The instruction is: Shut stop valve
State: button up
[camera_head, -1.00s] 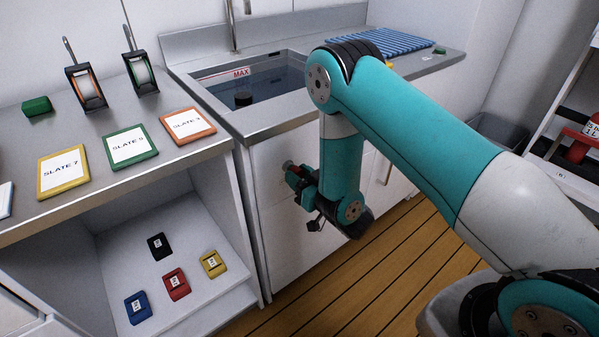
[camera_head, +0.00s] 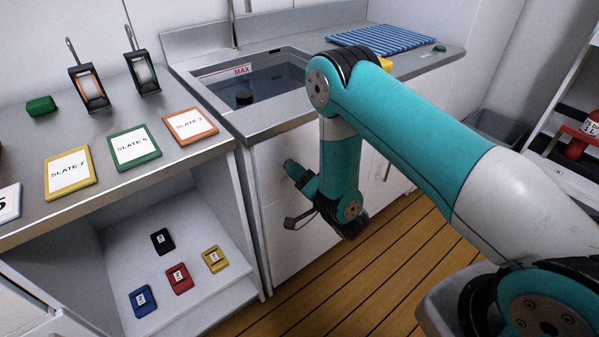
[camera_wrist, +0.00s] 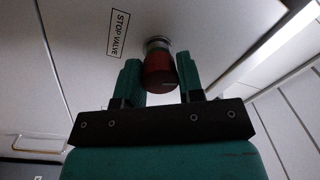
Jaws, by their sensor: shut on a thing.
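In the wrist view, the stop valve is a round red knob (camera_wrist: 159,72) on a short metal stem. A white label reading STOP VALVE (camera_wrist: 118,35) is on the pale panel to its left. My gripper (camera_wrist: 158,80) has one teal finger on each side of the knob and is shut on it. In the head view, my gripper (camera_head: 296,172) is at the white cabinet front below the sink, and the knob and its label cannot be made out there. Whether the valve is open or closed cannot be told.
The sink (camera_head: 270,82) holds water, with a MAX line and a dark plug-like piece. Slates and two framed spools stand on the left counter. Coloured tagged blocks lie on the shelf below. A blue ribbed mat (camera_head: 380,40) lies right of the sink. The wooden floor (camera_head: 340,285) is clear.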

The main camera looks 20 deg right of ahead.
jog(key=shift+m, duration=1.8)
jog(key=o, duration=0.9)
